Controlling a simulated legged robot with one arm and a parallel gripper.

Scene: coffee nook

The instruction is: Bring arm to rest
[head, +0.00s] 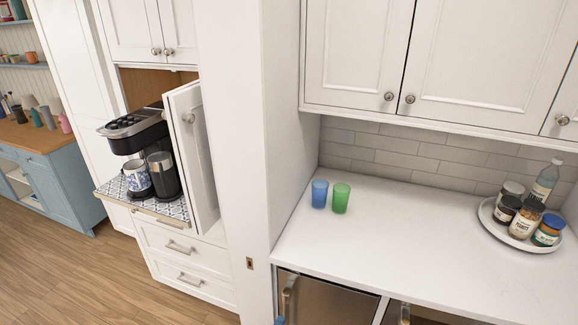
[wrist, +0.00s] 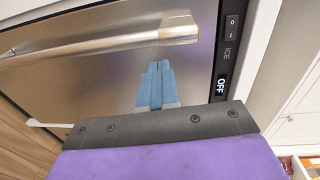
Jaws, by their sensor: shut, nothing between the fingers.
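My gripper (wrist: 158,66) shows in the wrist view with its blue fingers together and nothing between them. It is in front of the steel door (wrist: 75,85) of an ice machine, just below the bar handle (wrist: 110,43). I cannot tell whether the fingertips touch the door. In the head view only a small blue tip shows at the bottom edge, by the steel door (head: 325,296). The rest of my arm is out of view there.
The white counter (head: 400,235) holds a blue cup (head: 320,193), a green cup (head: 341,198) and a round tray (head: 485,218) of jars and a bottle. A coffee machine (head: 130,125) stands on a patterned shelf at left, beside an open cabinet door (head: 195,150). Wooden floor lies clear at lower left.

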